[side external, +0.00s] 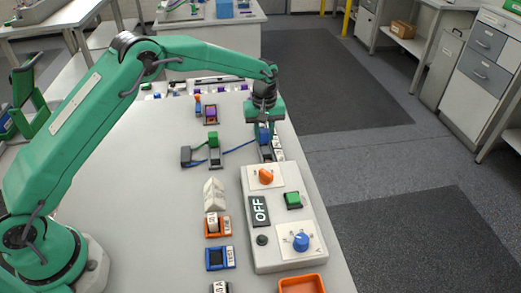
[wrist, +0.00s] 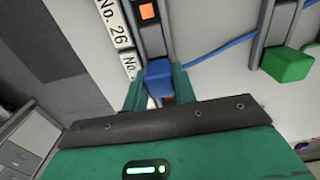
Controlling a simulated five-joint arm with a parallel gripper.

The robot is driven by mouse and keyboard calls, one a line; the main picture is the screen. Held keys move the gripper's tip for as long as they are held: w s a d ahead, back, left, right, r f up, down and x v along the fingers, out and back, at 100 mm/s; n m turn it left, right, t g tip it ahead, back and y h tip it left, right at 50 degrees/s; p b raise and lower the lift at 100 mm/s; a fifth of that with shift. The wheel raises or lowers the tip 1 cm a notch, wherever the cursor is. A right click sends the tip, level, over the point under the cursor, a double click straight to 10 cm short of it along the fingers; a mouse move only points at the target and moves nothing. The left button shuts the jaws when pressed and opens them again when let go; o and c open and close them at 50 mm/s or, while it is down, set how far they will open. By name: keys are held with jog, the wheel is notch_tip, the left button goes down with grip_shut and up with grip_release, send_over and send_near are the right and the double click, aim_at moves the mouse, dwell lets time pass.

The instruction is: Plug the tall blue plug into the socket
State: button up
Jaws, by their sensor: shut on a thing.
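The tall blue plug (wrist: 158,80) is between the two green fingers of my gripper (wrist: 159,93) in the wrist view, and the jaws are shut on it. In the side external view the plug (side external: 264,134) shows as a small blue block under my gripper (side external: 265,144), at the table's right edge. A dark grey channelled holder (side external: 267,153) lies directly below the plug; an orange square marks it in the wrist view. Whether the plug's lower end touches or sits in the holder is hidden. I cannot tell for certain which fixture is the socket.
A blue cable (side external: 236,147) runs left to a dark box (side external: 186,157). A green plug (side external: 213,139) stands in another holder to the left. White number labels (side external: 279,149) lie beside the holder. A control box (side external: 276,230) with an OFF display stands in front.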

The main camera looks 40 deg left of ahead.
jog(key=shift+f, duration=0.2)
jog(key=o, duration=1.1)
jog(key=shift+c, duration=0.2)
jog(key=shift+r, duration=3.9)
jog(key=shift+r, duration=0.1)
